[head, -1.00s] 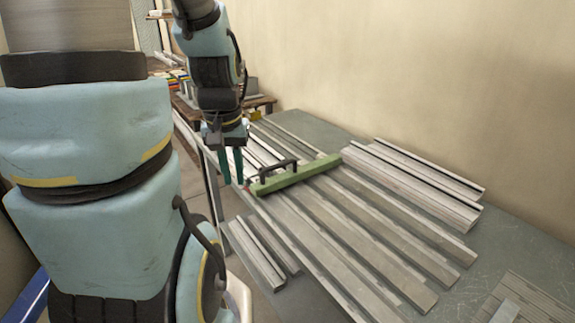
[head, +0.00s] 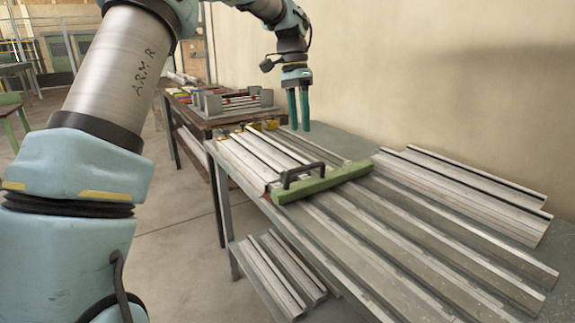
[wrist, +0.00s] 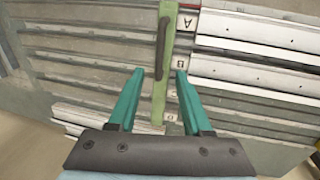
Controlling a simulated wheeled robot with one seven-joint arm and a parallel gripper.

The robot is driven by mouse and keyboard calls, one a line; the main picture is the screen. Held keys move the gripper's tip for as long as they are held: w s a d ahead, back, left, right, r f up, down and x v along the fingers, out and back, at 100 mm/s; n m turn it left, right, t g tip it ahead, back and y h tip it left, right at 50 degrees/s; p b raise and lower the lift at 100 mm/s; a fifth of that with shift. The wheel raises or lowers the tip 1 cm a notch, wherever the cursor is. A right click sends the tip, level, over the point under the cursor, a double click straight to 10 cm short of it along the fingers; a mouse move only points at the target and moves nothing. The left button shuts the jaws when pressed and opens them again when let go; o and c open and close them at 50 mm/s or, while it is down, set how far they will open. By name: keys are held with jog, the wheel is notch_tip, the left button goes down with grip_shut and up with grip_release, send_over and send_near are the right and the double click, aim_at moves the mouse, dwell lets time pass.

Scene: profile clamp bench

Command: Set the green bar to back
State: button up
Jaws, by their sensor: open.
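The green bar (head: 335,181) lies across the grey metal profiles on the bench. A dark arched handle (head: 303,174) stands on it. My gripper (head: 298,128) is open and empty, pointing down in the air above the bench, beyond the bar in the head view. In the wrist view the bar (wrist: 158,103) runs from the top edge down between my two green fingers (wrist: 159,72), apart from them as far as I can tell. Small white letter labels, one reading A (wrist: 187,22), lie just right of the bar there.
Long profiles (head: 440,245) cover the bench. A stack of pale profiles (head: 465,190) lies by the wall. More profiles (head: 280,270) lie on a lower shelf at the front. Behind stands a wooden table (head: 205,118) with a grey rack (head: 235,102). Air above the bar is clear.

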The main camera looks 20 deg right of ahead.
aim_at(323, 170)
jog(key=f, duration=0.3)
jog(key=s+f, duration=0.1)
jog(key=f, duration=0.2)
jog(key=s+f+p, duration=0.1)
jog(key=f, duration=0.3)
jog(key=shift+d+f, duration=0.1)
jog(key=shift+d, duration=0.05)
grip_shut()
dwell(1.1)
